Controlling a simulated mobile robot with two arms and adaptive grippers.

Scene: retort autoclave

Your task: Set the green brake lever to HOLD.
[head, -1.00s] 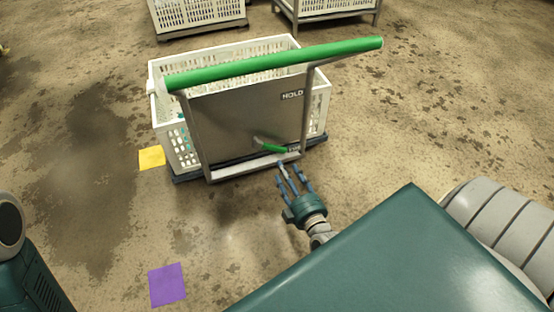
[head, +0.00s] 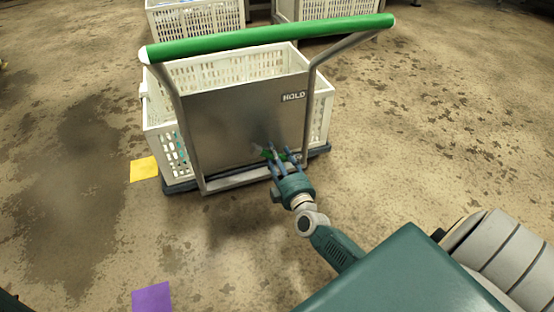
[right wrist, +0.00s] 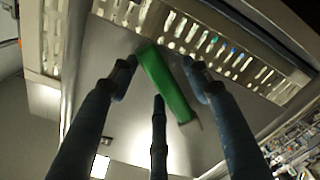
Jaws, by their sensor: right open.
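The green brake lever (head: 268,155) sits low on the cart's grey back panel (head: 230,120), mostly hidden by my gripper in the head view. The right wrist view shows the lever (right wrist: 166,85) tilted, between my spread fingers. My right gripper (head: 281,160) is open and reaches in at the lever; I cannot tell whether a finger touches it. A HOLD label (head: 293,97) is at the panel's upper right, well above the lever. My left gripper is not in view.
The cart has a green push handle (head: 270,38) across its top and carries a white perforated crate (head: 155,110). A yellow square (head: 144,169) and a purple square (head: 152,297) lie on the floor. More white crates (head: 195,17) stand behind. The floor to the right is clear.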

